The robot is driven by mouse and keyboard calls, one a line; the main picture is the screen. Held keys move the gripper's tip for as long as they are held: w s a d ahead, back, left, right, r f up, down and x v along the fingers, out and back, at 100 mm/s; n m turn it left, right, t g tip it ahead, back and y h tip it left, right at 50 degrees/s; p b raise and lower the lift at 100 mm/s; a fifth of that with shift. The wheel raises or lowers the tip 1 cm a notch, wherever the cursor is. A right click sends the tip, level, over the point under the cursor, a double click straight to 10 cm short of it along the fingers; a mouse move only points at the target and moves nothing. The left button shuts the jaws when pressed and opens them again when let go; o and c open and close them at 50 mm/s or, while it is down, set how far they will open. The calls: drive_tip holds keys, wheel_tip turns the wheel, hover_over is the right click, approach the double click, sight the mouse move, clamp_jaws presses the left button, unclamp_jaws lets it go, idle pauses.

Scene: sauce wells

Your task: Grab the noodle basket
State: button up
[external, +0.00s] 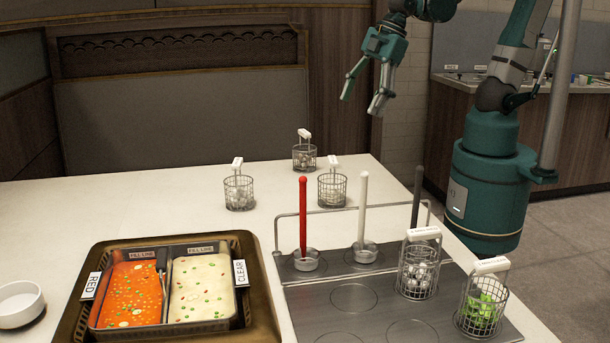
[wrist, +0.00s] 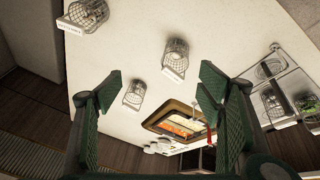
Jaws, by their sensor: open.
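Several wire baskets with white handles are in view; I cannot tell which is the noodle basket. In the external view three stand on the white table: a back one (external: 304,157), a left one (external: 239,192) and a right one (external: 332,190), all holding pale contents. Two more stand on the grey plate: one with whitish pieces (external: 418,275) and one with green pieces (external: 481,313). My gripper (external: 361,104) is open and empty, high above the table's back edge, apart from every basket. The wrist view shows three table baskets (wrist: 88,14), (wrist: 175,58), (wrist: 134,95) below my spread fingers.
A brown tray (external: 68,325) holds red and clear soups at the front left, with a white bowl (external: 19,304) beside it. A red ladle (external: 303,215), a white ladle (external: 363,210) and a dark handle (external: 416,197) stand upright at a metal rail. The table's left back is clear.

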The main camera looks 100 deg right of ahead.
sight(334, 160)
drive_tip(key=w+a+f+n+g+p, duration=0.1)
drive_tip(key=w+a+f+n, duration=0.1)
drive_tip(key=w+f+n, duration=0.1)
drive_tip(key=w+a+f+n+g+p, duration=0.1)
drive_tip(key=w+a+f+n, duration=0.1)
drive_tip(key=f, duration=0.4)
drive_tip(key=w+a+f+n+g+p, duration=0.1)
drive_tip(key=w+a+f+n+g, duration=0.1)
drive_tip(key=w+f+n, duration=0.2)
drive_tip(key=shift+w+f+n, duration=0.15)
drive_tip(key=shift+f+n, duration=0.1)
drive_tip(key=shift+n, duration=0.15)
drive_tip(key=shift+w+a+f+n+g, duration=0.1)
drive_tip(key=shift+a+f+n+g, duration=0.1)
drive_tip(key=shift+f, duration=0.15)
drive_tip(key=shift+a+f+n+g, duration=0.1)
drive_tip(key=shift+f+n, duration=0.1)
drive_tip(key=shift+f, duration=0.1)
drive_tip(key=shift+d+f, duration=0.1)
drive_tip(key=shift+f, duration=1.2)
drive_tip(key=shift+f, duration=0.1)
drive_tip(key=shift+w+f+b, duration=0.2)
drive_tip(key=shift+f+b, duration=0.6)
drive_tip(key=shift+f, duration=1.7)
